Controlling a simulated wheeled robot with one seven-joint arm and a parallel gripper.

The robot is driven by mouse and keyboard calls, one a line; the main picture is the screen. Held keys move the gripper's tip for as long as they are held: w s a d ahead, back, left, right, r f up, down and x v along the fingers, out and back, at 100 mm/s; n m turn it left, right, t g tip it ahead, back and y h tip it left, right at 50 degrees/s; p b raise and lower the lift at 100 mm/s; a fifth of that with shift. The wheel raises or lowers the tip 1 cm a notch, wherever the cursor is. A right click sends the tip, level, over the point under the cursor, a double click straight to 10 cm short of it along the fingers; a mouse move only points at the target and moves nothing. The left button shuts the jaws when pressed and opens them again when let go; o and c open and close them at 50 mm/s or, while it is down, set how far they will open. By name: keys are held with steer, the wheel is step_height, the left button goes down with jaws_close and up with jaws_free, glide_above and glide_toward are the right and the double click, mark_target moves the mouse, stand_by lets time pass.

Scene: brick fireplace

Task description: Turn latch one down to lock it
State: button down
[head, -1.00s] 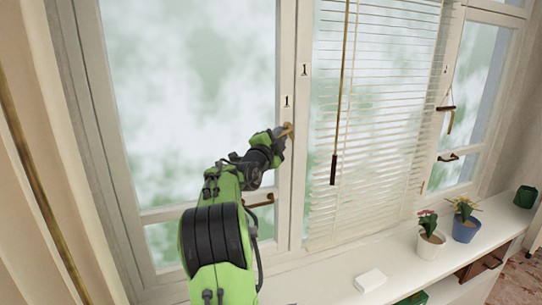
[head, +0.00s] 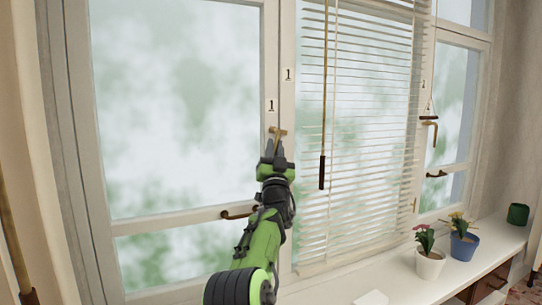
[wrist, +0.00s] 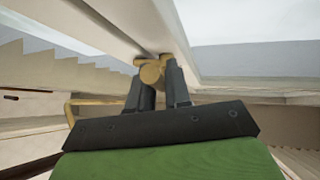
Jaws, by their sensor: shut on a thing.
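Latch one (head: 278,131) is a small brass piece on the white window frame, just below a label with the number 1 (head: 271,105). In the head view its bar lies roughly level across the frame post. My gripper (head: 276,149) reaches up to it from below. In the wrist view the brass latch (wrist: 152,72) sits between the dark fingertips of my gripper (wrist: 158,85), which are shut on it. The fingers hide part of the latch.
White blinds (head: 365,130) with a hanging wand (head: 322,172) are to the right. The sill holds a white pot (head: 430,264), a blue pot (head: 464,248) and a white box (head: 371,298).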

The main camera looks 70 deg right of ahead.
steer(key=shift+s+d+f+n+t+y+p, duration=0.15)
steer(key=shift+n+t+y, duration=0.1)
steer(key=shift+n+t, duration=0.65)
steer(key=shift+s+d+r+n+t+y+p, duration=0.15)
steer(key=shift+n+t+y, duration=0.15)
steer(key=shift+n+t, duration=0.6)
steer(key=shift+s+d+f+n+t+y, duration=0.15)
steer(key=shift+n+t+y, duration=0.1)
steer(key=shift+n+t, duration=0.65)
steer(key=shift+n, duration=0.5)
steer(key=c, duration=1.2)
jaws_free()
steer(key=shift+o, duration=0.2)
steer(key=b+v, duration=0.6)
steer(key=v, duration=0.9)
steer(key=shift+s+a, duration=0.25)
steer(key=shift+a, duration=0.05)
